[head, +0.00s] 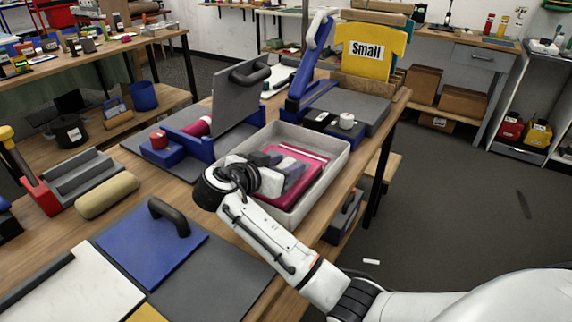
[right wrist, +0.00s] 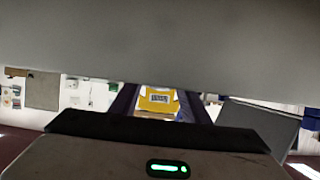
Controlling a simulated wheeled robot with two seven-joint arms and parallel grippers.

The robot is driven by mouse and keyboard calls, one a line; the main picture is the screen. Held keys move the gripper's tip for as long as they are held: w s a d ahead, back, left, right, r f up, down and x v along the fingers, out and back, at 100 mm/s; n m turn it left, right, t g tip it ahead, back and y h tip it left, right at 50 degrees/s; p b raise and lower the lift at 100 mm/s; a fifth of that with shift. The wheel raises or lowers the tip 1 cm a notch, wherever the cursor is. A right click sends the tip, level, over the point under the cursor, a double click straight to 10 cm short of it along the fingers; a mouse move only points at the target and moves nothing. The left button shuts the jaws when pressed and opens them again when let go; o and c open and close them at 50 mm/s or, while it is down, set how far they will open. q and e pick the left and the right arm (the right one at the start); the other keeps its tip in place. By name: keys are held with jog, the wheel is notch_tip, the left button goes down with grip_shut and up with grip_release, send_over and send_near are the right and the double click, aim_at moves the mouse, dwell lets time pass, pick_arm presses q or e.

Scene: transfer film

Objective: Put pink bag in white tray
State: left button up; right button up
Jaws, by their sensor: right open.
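A pink bag (head: 314,177) lies flat inside the white tray (head: 338,165), which looks light grey and sits on the wooden table in the middle of the head view. My right gripper (head: 294,172) reaches in over the tray's near left wall, its fingers above the bag and hiding part of it. It is open, with nothing seen held between the fingers. Whether the fingers touch the bag, I cannot tell. The right wrist view shows dark gripper parts and a large grey surface; the bag cannot be made out there. My left gripper is not in view.
A blue device with an upright grey plate (head: 240,105) stands left of the tray. A blue board with a black handle (head: 150,245) lies at the front. A tan roll (head: 107,195) lies left.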

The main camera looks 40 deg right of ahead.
jog(key=b+v, duration=0.2)
jog(key=v, duration=0.9)
jog(key=shift+s+a, duration=0.15)
jog(key=shift+a, duration=0.15)
